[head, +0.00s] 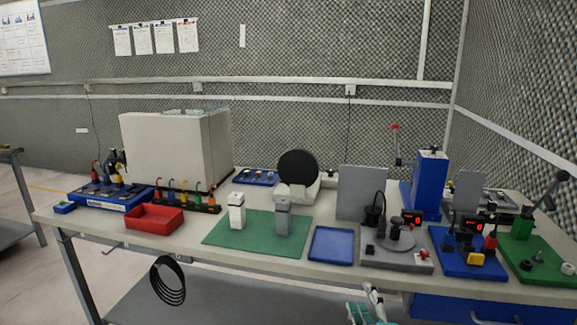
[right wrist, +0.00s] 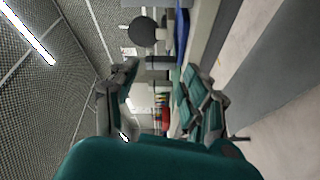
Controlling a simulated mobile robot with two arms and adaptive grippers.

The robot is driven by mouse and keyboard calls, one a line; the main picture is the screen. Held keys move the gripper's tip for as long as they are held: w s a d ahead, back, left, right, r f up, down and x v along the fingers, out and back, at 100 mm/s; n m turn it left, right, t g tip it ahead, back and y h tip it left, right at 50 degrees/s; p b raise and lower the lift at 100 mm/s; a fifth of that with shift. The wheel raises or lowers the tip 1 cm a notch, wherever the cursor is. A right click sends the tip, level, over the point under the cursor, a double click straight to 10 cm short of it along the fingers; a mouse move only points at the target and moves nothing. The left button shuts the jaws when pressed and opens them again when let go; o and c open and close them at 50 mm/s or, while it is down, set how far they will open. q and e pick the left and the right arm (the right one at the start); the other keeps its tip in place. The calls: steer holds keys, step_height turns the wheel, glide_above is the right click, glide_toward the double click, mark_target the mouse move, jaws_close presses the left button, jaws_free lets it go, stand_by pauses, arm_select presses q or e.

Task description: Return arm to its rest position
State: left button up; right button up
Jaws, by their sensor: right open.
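My right gripper (head: 369,304) shows at the bottom edge of the head view, in front of the table's front edge and low beside it. Only a part of it shows there. In the right wrist view my right gripper (right wrist: 163,85) has its two teal and grey fingers spread wide, with nothing between them. The workbench (head: 300,262) stands beyond it, and the gripper appears apart from everything on it. My left gripper is in neither view.
The bench carries a red bin (head: 154,218), a green mat (head: 225,235) with a white and a grey block, a blue tray (head: 331,245), and several fixtures at the right. A black coil (head: 168,281) hangs at the front. A grey lower shelf (head: 240,296) lies below.

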steer(key=s+d+f+m+g+h, duration=0.2)
steer(key=s+f+m+g, duration=0.25)
steer(key=s+f, duration=0.2)
steer(key=s+d+f+m+g+h, duration=0.2)
steer(key=s+d+f+m+g, duration=0.1)
steer(key=s+f+m, duration=0.3)
steer(key=s+f+m+g+y, duration=0.1)
steer(key=s+f+m+g, duration=0.15)
steer(key=s, duration=0.75)
steer(key=s+f+m+g, duration=0.1)
steer(key=s+f+g, duration=0.25)
steer(key=s, duration=0.65)
step_height(320, 180, down, 23)
steer(key=s+g+p, duration=0.1)
steer(key=g+p, duration=0.1)
steer(key=s+d+f+g+p, duration=0.1)
steer(key=s+d+f, duration=0.1)
steer(key=s+f, duration=1.3)
steer(key=shift+s+f, duration=0.4)
steer(key=shift+s, duration=0.7)
